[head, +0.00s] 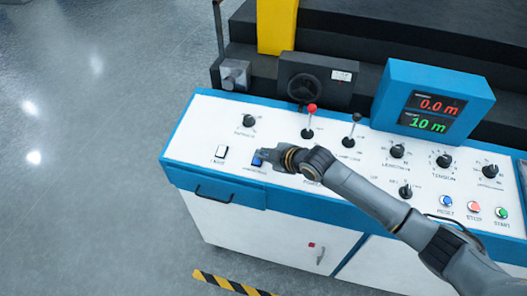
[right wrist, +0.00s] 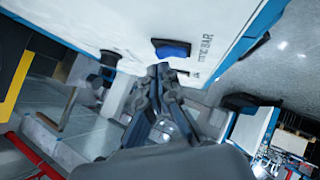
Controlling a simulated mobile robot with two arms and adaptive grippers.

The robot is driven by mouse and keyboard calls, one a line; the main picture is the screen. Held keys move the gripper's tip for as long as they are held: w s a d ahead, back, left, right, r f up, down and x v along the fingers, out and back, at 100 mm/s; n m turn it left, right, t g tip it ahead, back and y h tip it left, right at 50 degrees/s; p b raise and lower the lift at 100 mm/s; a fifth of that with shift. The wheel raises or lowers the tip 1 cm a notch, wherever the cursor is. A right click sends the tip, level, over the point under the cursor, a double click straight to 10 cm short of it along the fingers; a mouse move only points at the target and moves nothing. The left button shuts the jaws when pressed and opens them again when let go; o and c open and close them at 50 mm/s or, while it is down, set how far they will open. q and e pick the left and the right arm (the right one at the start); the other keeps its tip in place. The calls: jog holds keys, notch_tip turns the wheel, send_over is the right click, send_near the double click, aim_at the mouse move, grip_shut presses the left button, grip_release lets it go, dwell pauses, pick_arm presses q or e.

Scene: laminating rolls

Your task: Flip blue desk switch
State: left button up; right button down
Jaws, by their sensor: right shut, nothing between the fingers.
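The blue desk switch (head: 257,159) sits on the white top of the control desk (head: 205,130), near its left front. In the right wrist view the blue switch (right wrist: 172,49) shows on the white panel, just past the fingertips. My right gripper (head: 262,154) is shut and empty, with its tips right beside the switch and partly covering it in the head view. In the right wrist view my right gripper (right wrist: 160,72) has its fingertips together near the panel; I cannot tell whether they touch it. My left gripper is not in view.
A red-knobbed lever (head: 311,109) and a black lever (head: 355,118) stand behind my gripper. Several dials and buttons lie right. A display box (head: 432,100) stands at the back. Grey floor (head: 90,130) is clear at left.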

jog(key=shift+w+d+f, duration=0.1)
jog(key=shift+w+f, duration=0.1)
jog(key=shift+f, duration=0.1)
jog(key=shift+f, duration=0.1)
jog(key=shift+w+d+f+g+b, duration=0.15)
jog(key=shift+w+f+g+b, duration=0.2)
jog(key=shift+b, duration=0.3)
jog(key=shift+r, duration=0.15)
jog(key=shift+s+p, duration=0.15)
jog(key=shift+p, duration=0.15)
jog(key=shift+s, duration=0.15)
jog(key=shift+s+a+p, duration=0.35)
jog(key=shift+s+p, duration=0.2)
